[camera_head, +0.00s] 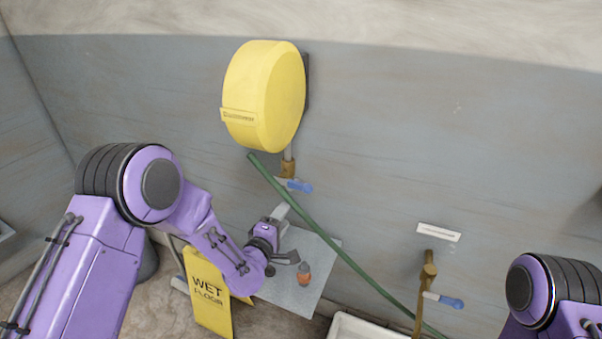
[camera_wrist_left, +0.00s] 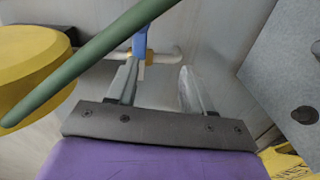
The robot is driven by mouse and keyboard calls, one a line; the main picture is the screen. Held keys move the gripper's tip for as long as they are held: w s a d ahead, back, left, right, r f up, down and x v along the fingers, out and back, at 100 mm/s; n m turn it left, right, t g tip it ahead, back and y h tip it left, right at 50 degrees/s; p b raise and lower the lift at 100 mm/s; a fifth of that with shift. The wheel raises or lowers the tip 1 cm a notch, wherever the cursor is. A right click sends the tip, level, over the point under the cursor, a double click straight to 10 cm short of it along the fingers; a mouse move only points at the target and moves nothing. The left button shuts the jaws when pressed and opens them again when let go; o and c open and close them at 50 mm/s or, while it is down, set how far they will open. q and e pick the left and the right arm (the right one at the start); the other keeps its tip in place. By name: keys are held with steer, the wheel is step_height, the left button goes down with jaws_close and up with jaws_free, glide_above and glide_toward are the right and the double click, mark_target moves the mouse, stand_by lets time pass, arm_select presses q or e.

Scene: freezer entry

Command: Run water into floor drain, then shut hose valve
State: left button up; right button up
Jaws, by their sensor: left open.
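A yellow hose reel (camera_head: 265,95) hangs on the grey wall. Below it is a brass valve (camera_head: 288,168) with a blue lever (camera_head: 299,186). In the left wrist view the blue lever (camera_wrist_left: 140,40) lies just beyond my fingertips. A green hose (camera_head: 330,247) runs from the reel down to the right; it crosses the upper left of the wrist view (camera_wrist_left: 85,55). My left gripper (camera_head: 284,229) is open and empty, below the valve; its fingers show apart in the wrist view (camera_wrist_left: 160,76). My right gripper is out of view. No floor drain can be made out.
A second brass tap (camera_head: 428,272) with a blue lever (camera_head: 445,300) stands at right, under a white label (camera_head: 438,232). A grey plate (camera_head: 325,250) with an orange-brown knob (camera_head: 304,272) is beside my gripper. A yellow wet-floor sign (camera_head: 208,292) and white basin (camera_head: 362,328) are below.

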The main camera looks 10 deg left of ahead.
mark_target(299, 188)
arm_select(q)
steer(key=shift+t, duration=0.3)
steer(key=w+r+p, duration=0.1)
steer(key=w, duration=0.2)
steer(key=w+d+p, duration=0.1)
steer(key=w, duration=0.3)
steer(key=w+d+r, duration=0.1)
steer(key=w, duration=0.3)
steer(key=shift+w+d+r+p, duration=0.2)
steer(key=shift+w+r+p, duration=0.05)
steer(key=shift+r+p, duration=0.15)
jaws_close()
